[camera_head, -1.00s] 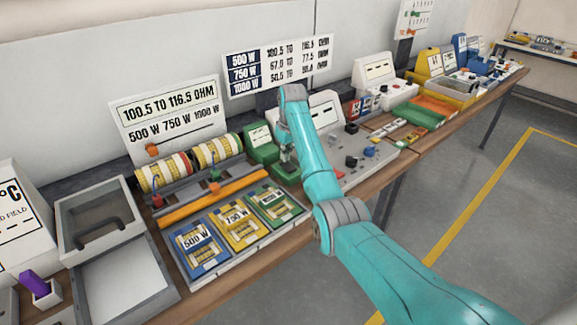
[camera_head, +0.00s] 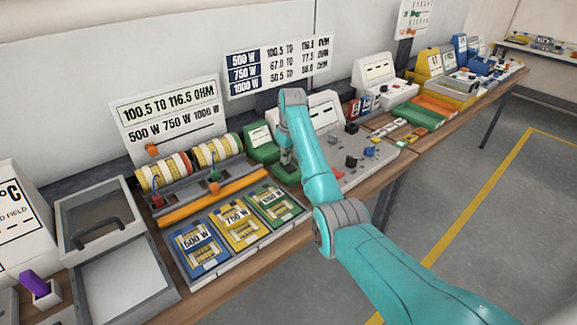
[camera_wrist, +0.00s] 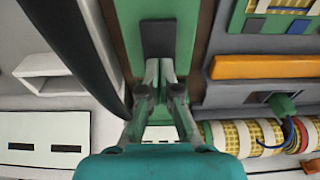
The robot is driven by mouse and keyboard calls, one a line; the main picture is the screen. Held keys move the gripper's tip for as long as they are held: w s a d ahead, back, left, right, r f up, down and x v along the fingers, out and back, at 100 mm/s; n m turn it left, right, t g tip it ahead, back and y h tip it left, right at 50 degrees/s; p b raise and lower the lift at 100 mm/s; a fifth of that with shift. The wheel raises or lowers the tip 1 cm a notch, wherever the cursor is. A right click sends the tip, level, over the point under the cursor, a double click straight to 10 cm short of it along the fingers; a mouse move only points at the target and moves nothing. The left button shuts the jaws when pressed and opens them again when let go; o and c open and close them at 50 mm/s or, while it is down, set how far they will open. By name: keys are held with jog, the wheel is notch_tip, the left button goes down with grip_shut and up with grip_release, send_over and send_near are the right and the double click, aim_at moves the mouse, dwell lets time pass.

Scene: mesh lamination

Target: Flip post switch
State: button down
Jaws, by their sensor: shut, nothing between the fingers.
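A green unit (camera_head: 262,147) with a small pale display stands on the bench, right of the striped coils. In the wrist view, its green face (camera_wrist: 184,14) carries a dark grey rectangular piece (camera_wrist: 158,38), which looks like the switch. My gripper (camera_wrist: 158,68) is shut and empty, its fingertips at the near edge of the dark piece in the picture. I cannot tell whether they touch it. In the head view, my gripper (camera_head: 287,162) is small and partly hidden by my arm, low over the front of the green unit. Which way the switch is set cannot be made out.
An orange bar (camera_head: 215,198) and striped coils (camera_head: 163,172) lie left of the green unit. Coloured wattage cards (camera_head: 240,227) lie in front. A grey panel with knobs (camera_head: 352,160) is to the right. A black curved part (camera_wrist: 85,50) passes close left of the fingers.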

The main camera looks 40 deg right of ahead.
jog(key=shift+f, duration=0.2)
jog(key=shift+r, duration=3.55)
jog(key=shift+s, duration=0.1)
